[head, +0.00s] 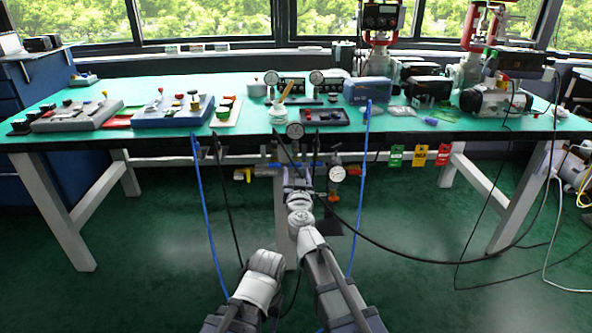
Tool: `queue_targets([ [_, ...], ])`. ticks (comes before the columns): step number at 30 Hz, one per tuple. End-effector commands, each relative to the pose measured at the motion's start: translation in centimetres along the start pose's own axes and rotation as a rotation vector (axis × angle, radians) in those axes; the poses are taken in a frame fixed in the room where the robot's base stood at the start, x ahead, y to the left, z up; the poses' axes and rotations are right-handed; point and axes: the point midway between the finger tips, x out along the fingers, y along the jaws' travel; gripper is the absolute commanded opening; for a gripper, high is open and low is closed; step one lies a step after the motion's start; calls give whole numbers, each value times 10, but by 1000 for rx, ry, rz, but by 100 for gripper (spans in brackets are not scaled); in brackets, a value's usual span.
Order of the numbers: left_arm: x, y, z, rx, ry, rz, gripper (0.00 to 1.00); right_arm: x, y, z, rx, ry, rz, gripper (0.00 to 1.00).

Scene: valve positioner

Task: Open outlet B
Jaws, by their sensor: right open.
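A valve assembly hangs under the front edge of the green table. It has a round gauge (338,173) at its right and another gauge (295,130) at the table edge. A small yellow part (240,175) sits at its left end, and a small orange part (333,197) sits below the right gauge. I cannot read which one is outlet B. My right gripper (297,183) reaches up to the middle of the assembly, open, between the yellow and orange parts. Whether it touches anything is too small to tell. My left arm is low in front; its gripper does not show.
The table (440,125) carries a blue control box (172,110), a grey control box (77,114) and a dark tray (323,117). Blue hoses (204,200) and black cables hang in front. Green, yellow and red tags (420,155) hang from the edge. The floor is open on both sides.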

Motion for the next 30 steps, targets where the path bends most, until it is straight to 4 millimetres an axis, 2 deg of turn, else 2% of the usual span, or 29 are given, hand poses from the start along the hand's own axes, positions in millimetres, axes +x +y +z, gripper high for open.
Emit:
queue_targets([
  [1, 0, 0, 0, 0, 0, 0, 54, 12, 0, 0, 0, 0, 1, 62],
  [5, 0, 0, 0, 0, 0, 0, 54, 26, 0, 0, 0, 0, 1, 62],
  [14, 0, 0, 0, 0, 0, 0, 54, 28, 0, 0, 0, 0, 0, 62],
  [30, 0, 0, 0, 0, 0, 0, 54, 27, 0, 0, 0, 0, 0, 2],
])
